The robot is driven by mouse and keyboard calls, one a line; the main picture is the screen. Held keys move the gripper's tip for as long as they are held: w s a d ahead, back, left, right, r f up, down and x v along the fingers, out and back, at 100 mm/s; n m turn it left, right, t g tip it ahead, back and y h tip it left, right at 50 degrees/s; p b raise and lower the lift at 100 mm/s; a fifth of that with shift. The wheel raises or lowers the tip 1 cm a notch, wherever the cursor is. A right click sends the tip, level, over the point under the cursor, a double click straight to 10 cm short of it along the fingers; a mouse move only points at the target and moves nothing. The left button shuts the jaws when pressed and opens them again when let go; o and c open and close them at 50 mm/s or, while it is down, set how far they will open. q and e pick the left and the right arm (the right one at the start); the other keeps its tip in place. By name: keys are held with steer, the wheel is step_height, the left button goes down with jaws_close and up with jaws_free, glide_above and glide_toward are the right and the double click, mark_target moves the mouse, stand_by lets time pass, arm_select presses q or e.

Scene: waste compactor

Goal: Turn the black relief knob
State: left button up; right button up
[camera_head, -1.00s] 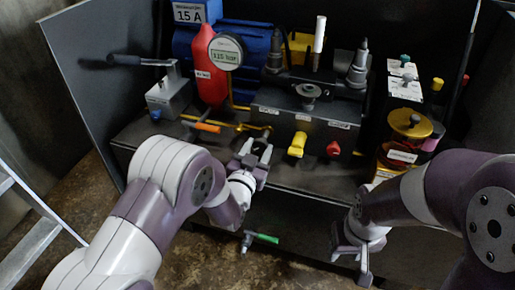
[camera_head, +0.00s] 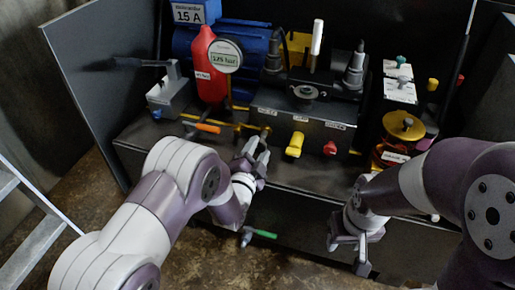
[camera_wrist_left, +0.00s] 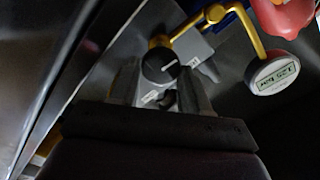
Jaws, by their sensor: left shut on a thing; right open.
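The black relief knob (camera_wrist_left: 160,66) with a white pointer line shows in the left wrist view, at the end of a yellow pipe. My left gripper (camera_wrist_left: 159,84) has one finger on each side of the knob and is shut on it. In the head view my left gripper (camera_head: 255,150) is at the front left of the black valve block and largely hides the knob. My right gripper (camera_head: 350,248) is open and empty, low in front of the bench.
A yellow knob (camera_head: 295,144) and a red knob (camera_head: 330,148) sit right of my left gripper. A round gauge (camera_head: 225,55) stands by a red bottle (camera_head: 203,70). An orange-handled lever (camera_head: 207,128) is at left. A green-handled valve (camera_head: 262,234) hangs below the bench edge.

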arm_select(q)
steer(key=shift+f+m, duration=0.15)
steer(key=shift+m, duration=0.35)
steer(key=o, duration=1)
steer(key=shift+s+a+p, duration=0.1)
steer(key=shift+s+p, duration=0.15)
steer(key=shift+p, duration=0.05)
steer(key=p+v, duration=0.4)
steer(key=v, duration=0.8)
steer(key=shift+s, duration=0.15)
